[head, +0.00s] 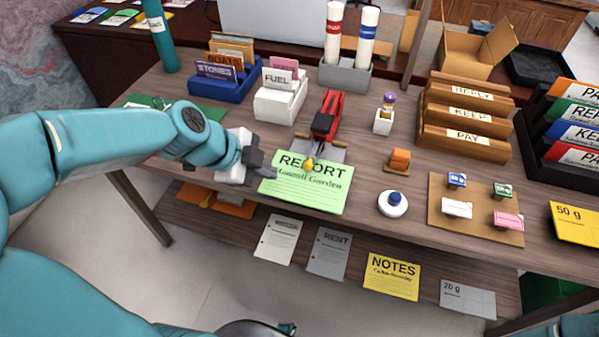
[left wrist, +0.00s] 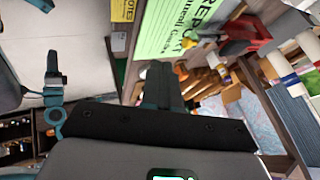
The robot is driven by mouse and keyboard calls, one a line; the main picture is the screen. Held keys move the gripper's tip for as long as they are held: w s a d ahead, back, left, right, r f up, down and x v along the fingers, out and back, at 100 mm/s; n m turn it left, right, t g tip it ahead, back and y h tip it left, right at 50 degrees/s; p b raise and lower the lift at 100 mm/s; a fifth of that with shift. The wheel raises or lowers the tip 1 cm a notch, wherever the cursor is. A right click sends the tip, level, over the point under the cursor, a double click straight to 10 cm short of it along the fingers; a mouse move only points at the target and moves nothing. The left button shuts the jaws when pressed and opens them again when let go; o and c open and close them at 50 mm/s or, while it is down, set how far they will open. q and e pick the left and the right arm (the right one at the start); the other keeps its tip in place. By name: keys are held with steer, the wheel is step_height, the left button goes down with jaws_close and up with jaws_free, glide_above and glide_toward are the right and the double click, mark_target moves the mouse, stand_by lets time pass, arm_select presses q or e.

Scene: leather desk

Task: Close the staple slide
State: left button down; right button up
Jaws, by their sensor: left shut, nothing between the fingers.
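A red and black stapler (head: 327,115) stands on a grey base plate (head: 333,150) at the middle of the desk. A small yellow-orange knob (head: 309,164) sticks out at its near end, above the green REPORT sheet (head: 303,182); I cannot tell how far the slide is out. My left gripper (head: 266,170) is shut and empty, just left of the sheet and the knob, apart from the knob. In the left wrist view its fingers (left wrist: 162,86) are together, with the red stapler (left wrist: 245,32) and yellow knob (left wrist: 205,45) beyond. My right gripper is not seen.
Behind the gripper stand a white FUEL card box (head: 281,103) and a blue card box (head: 223,88). Right of the stapler are a small white holder (head: 383,122), an orange block (head: 400,159) and a round white button base (head: 392,204). A lower shelf holds papers (head: 329,252).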

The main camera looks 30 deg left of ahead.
mark_target(315, 147)
arm_select(q)
steer(key=b+x, duration=0.1)
steer(key=x, duration=0.9)
steer(key=shift+f, duration=0.1)
steer(key=w, duration=0.1)
steer(key=w+p, duration=0.1)
steer(key=p, duration=0.1)
steer(key=shift+w+a+r, duration=0.25)
steer(key=shift+w+r, duration=0.1)
steer(key=shift+w, duration=0.05)
steer(key=shift+w+a+f, duration=0.1)
steer(key=shift+w, duration=0.5)
steer(key=w, duration=0.2)
steer(key=w+a, duration=0.1)
steer(key=w, duration=0.2)
steer(key=w+a, duration=0.1)
steer(key=w, duration=0.1)
steer(key=shift+w+f, duration=0.1)
steer(key=shift+w, duration=0.25)
steer(key=shift+w+r, duration=0.2)
